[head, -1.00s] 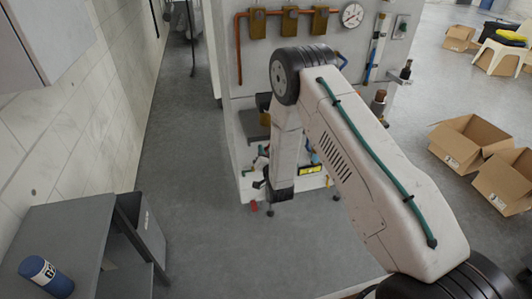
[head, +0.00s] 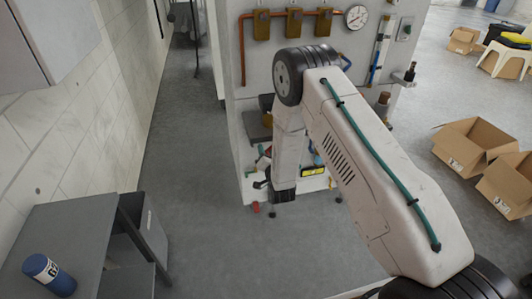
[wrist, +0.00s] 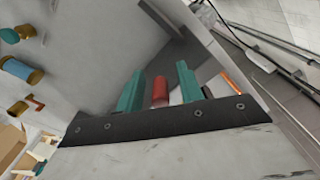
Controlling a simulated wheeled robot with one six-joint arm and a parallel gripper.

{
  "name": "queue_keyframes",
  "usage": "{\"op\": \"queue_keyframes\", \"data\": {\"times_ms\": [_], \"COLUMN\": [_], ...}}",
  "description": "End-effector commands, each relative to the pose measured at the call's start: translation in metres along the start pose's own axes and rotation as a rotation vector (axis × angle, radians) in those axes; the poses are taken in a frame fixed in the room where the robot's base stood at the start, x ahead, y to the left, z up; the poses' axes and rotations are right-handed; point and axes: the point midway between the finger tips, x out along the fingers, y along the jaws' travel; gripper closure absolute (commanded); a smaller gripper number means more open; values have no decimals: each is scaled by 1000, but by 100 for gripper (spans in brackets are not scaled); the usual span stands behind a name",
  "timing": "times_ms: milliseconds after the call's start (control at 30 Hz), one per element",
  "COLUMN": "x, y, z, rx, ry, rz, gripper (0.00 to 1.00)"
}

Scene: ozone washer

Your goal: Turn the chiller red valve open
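A red piece (wrist: 160,91), probably the chiller red valve, shows in the wrist view between the two teal fingers of my gripper (wrist: 160,88). The fingers are apart, with a gap on each side of the red piece. I cannot tell whether it lies between the fingertips or beyond them. Its lower part is hidden by the dark gripper plate. In the head view a small red part (head: 256,207) shows low at the base of the grey-white panel unit (head: 238,120). My arm covers part of that unit, and the fingers are not clear there.
Copper pipe with brass blocks (head: 294,22) and a round gauge (head: 357,16) are on the upper panel. A grey table (head: 80,230) with a blue can (head: 50,275) stands at left. Open cardboard boxes (head: 475,145) lie at right. The floor left of the unit is clear.

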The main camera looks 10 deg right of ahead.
Motion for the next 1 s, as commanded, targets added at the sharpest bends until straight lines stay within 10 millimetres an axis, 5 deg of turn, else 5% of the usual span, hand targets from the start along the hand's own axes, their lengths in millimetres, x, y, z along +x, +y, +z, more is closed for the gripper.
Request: {"op": "queue_keyframes", "data": {"times_ms": [167, 600, 1000], "x": [-7, -72, -79], "y": [0, 0, -1], "z": [0, 0, 1], "rx": [0, -1, 0], "ry": [-1, -1, -2], "rz": [0, 1, -1], "gripper": [63, 63, 63]}}
